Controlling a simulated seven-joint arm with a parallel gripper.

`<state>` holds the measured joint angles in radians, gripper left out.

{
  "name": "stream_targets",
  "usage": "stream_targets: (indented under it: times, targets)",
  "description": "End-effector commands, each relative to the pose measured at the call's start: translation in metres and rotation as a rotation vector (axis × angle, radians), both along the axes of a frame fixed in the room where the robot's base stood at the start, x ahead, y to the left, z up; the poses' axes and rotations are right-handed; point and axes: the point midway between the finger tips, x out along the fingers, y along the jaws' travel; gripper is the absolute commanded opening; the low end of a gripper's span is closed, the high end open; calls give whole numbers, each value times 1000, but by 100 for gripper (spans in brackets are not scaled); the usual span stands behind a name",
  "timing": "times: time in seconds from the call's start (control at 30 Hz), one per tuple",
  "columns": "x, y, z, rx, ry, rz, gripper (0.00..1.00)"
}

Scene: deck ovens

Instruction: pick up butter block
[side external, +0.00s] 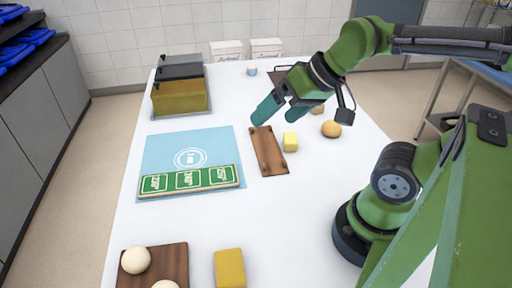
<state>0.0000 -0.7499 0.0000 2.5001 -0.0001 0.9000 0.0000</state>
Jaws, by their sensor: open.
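A small pale yellow block (290,142) stands on the white table at the right edge of a narrow brown wooden board (266,152). A larger, darker yellow block (229,268) lies at the front edge of the picture. I cannot tell for certain which is the butter block; both are plain and unlabelled. My gripper (280,112) is open and empty, its two teal fingers spread apart. It hangs above the far end of the narrow board, behind the small yellow block in the picture and apart from it.
A blue mat (160,150) carries a green sign panel (190,180). A yellow oven-like box (180,98) stands at back left. A round bun (331,129) sits right of the small block. A board (178,262) with dough balls is in front.

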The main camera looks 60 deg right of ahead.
Motion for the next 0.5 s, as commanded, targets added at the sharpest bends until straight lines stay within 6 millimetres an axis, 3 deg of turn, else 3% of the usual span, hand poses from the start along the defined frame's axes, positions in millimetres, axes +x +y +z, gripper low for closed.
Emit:
stream_targets:
  times: [0.27,0.37,0.5]
  targets:
    - [7,-10,-12,8,58,-40,96]
    - [24,-31,-20,27,133,-118,96]
    - [52,-78,-34,140,297,-418,96]
